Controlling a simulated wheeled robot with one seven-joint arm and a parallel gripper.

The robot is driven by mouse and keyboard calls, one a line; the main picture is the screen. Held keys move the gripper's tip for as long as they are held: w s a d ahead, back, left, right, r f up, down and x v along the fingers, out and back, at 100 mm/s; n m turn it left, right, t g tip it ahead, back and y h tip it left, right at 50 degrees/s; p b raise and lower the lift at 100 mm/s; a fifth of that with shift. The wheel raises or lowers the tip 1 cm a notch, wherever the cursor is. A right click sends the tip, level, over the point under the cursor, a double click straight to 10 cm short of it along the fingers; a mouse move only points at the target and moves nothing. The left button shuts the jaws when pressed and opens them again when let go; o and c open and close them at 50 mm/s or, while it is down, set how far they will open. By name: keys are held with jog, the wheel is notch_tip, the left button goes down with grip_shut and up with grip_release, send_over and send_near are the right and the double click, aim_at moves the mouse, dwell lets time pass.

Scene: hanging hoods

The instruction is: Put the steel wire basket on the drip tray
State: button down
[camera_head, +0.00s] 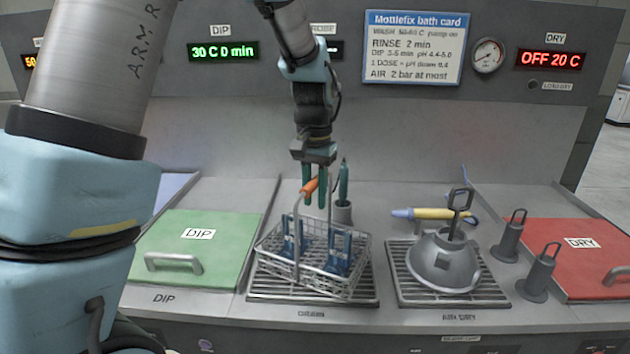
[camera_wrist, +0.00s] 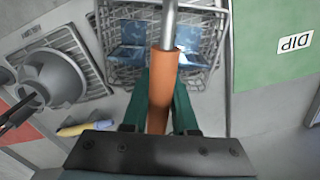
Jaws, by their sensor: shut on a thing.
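The steel wire basket (camera_head: 345,262) is over the drip tray (camera_head: 262,287) marked DRAIN, in the middle of the head view. It looks slightly tilted, and I cannot tell whether it rests on the tray or hangs just above it. Blue parts (camera_head: 338,248) stand inside it. My gripper (camera_head: 314,190) is above the basket, shut on the orange grip (camera_head: 309,187) of its tall handle. In the wrist view the orange grip (camera_wrist: 162,85) lies between the green fingers, with the basket (camera_wrist: 118,60) beyond.
A green DIP lid (camera_head: 200,235) is to the left. A second grate (camera_head: 480,290) on the right carries a grey funnel-shaped part (camera_head: 445,262). Two dark handled cylinders (camera_head: 510,237) and a red DRY lid (camera_head: 575,255) are farther right.

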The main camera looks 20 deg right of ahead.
dwell(0.3)
jog(key=c, duration=0.7)
grip_release()
jog(key=shift+f, duration=0.1)
notch_tip(320, 180, up, 12)
jog(key=b, duration=0.2)
jog(key=shift+b, duration=0.3)
jog(key=s+a+f+n, duration=0.1)
jog(key=a+f, duration=0.4)
jog(key=a, duration=0.5)
jog(key=s+a+f+n+t, duration=0.1)
jog(key=a+f+n, duration=0.3)
jog(key=a, duration=0.6)
jog(key=s+a+f+n, duration=0.2)
jog(key=a+f, duration=0.4)
jog(key=a, duration=0.4)
jog(key=shift+s+n+t, duration=0.15)
jog(key=shift+n+t, duration=0.15)
jog(key=shift+n, duration=0.3)
